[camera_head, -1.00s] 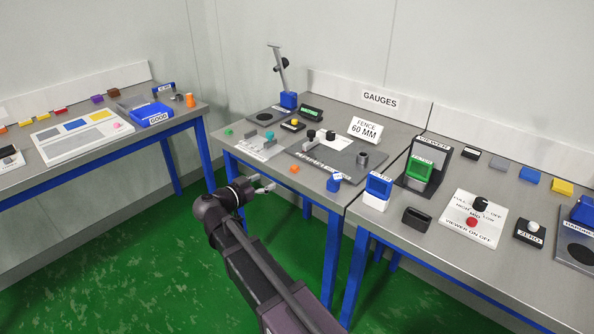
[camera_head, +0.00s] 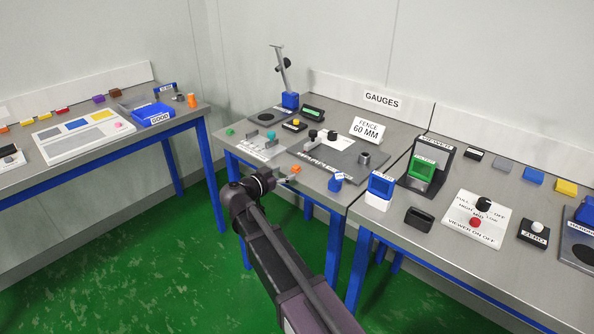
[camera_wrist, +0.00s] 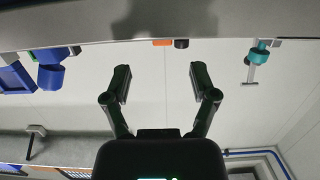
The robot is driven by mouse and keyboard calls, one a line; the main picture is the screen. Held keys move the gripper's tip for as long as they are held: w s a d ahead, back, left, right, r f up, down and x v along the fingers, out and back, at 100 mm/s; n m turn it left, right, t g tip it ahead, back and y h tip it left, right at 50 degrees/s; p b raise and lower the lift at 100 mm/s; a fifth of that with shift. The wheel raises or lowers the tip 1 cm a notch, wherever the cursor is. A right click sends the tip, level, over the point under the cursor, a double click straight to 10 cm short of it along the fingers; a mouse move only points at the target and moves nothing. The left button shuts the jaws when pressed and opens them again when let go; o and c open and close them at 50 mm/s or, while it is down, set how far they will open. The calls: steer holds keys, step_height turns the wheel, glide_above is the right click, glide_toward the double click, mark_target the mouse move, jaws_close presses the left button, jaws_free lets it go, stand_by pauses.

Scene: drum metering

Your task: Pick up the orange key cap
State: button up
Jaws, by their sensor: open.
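The small orange key cap (camera_head: 295,168) lies near the front edge of the middle table. It also shows in the wrist view (camera_wrist: 162,42) at the edge of the grey surface, centred ahead of the gap between the fingers. My gripper (camera_head: 287,178) is at the table's front edge, just in front of the cap and very near it in the head view. In the wrist view my gripper (camera_wrist: 159,82) has its two dark fingers spread, with nothing between them.
A blue block (camera_head: 335,182) stands right of the cap. A grey plate with dark knobs (camera_head: 340,158) lies behind it. A white plate with teal parts (camera_head: 262,147) is to the left. In the wrist view a dark round thing (camera_wrist: 181,43) sits beside the cap.

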mark_target(294, 167)
steer(key=shift+w+d, duration=0.35)
steer(key=shift+w, duration=0.1)
steer(key=shift+w+f, duration=0.1)
steer(key=shift+b+x, duration=0.4)
steer(key=shift+x, duration=2.15)
steer(key=shift+a, duration=0.1)
steer(key=c, duration=0.8)
